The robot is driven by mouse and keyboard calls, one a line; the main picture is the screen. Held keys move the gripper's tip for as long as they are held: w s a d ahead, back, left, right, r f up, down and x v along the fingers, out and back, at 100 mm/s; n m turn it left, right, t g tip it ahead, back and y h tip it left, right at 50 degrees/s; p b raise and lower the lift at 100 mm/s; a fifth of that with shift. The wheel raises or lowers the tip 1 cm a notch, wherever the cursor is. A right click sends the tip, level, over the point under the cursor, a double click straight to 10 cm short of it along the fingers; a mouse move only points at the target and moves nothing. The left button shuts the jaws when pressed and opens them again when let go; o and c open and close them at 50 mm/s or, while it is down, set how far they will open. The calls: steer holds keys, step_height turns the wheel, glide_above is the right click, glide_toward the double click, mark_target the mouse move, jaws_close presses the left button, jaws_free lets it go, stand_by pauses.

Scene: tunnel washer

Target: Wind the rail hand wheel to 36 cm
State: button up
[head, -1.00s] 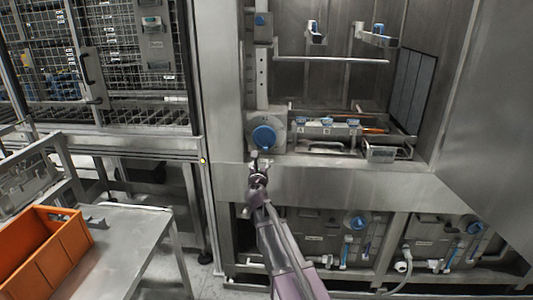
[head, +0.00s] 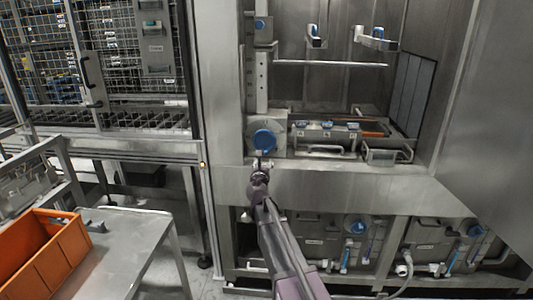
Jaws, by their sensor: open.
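The rail hand wheel (head: 264,139) is a blue round knob on a grey round plate, at the left side of the open washer chamber in the head view. Above it a pale vertical scale strip (head: 262,83) runs up the left wall; its markings are too small to read. A horizontal rail (head: 330,63) crosses the chamber higher up. My gripper (head: 262,164) is open, just below the blue wheel, with its fingers pointing up toward it. Whether the fingertips touch the wheel cannot be told.
An orange crate (head: 42,262) stands on a metal table (head: 135,245) at the lower left. A mesh cage (head: 135,60) is at the left. Blue-handled valves (head: 355,228) sit under the chamber. A large steel panel (head: 490,150) stands at the right.

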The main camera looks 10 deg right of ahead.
mark_target(266, 153)
steer(key=x, duration=1)
steer(key=shift+w, duration=0.2)
jaws_close()
